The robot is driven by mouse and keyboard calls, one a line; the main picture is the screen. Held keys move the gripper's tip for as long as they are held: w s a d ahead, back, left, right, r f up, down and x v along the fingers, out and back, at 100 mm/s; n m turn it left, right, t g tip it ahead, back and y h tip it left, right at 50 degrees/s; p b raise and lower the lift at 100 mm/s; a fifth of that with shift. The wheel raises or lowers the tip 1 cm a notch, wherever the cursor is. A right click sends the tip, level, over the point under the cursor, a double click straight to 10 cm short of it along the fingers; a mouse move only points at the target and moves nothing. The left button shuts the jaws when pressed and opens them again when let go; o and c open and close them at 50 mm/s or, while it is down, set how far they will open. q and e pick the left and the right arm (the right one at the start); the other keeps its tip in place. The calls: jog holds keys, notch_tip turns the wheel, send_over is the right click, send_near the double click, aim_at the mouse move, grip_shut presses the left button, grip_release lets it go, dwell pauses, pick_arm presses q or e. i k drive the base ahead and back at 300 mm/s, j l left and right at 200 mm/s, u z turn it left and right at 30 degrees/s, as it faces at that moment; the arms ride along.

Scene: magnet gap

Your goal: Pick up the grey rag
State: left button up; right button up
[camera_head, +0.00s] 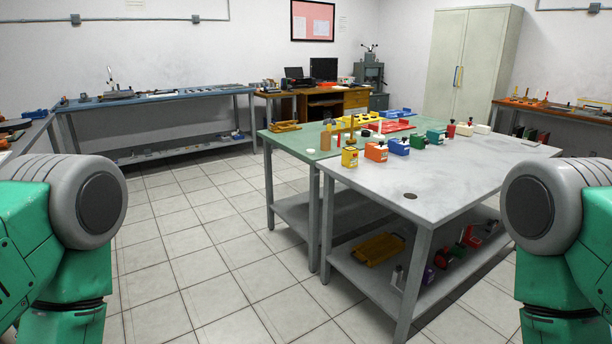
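I cannot make out a grey rag anywhere in this view; small items on the far benches and lower shelves are too small to tell. My two green arms with grey joints show at the left and right edges. Both grippers are out of view below the picture.
A grey-topped table (465,178) with coloured boxes stands ahead to the right, beside a green-topped table (289,144). A yellow tray (378,249) lies on the lower shelf. A blue workbench (160,100) runs along the back left wall. The tiled floor (200,235) at centre-left is clear.

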aim_at(330, 120)
jog(key=i+j+u, duration=0.2)
jog(key=i+u, duration=0.15)
jog(key=i, duration=0.3)
jog(key=i+u, duration=0.35)
jog(key=i, duration=0.3)
jog(key=i+l+u, duration=0.2)
jog(key=i+u, duration=0.2)
jog(key=i, duration=0.3)
jog(key=i+z, duration=0.2)
jog(key=i, duration=0.35)
jog(key=i+j+z, duration=0.2)
jog(key=i, duration=0.35)
jog(key=i+j+z, duration=0.15)
jog(key=i, duration=0.35)
jog(key=i+z, duration=0.3)
jog(key=z, duration=0.15)
jog(key=i+j+z, duration=0.1)
jog(key=i+z, duration=0.2)
jog(key=z, duration=0.2)
jog(key=i+j+z, duration=0.2)
jog(key=z, duration=0.25)
jog(key=i+j+z, duration=0.35)
jog(key=z, duration=0.15)
jog(key=l, duration=0.5)
jog(key=k, duration=0.05)
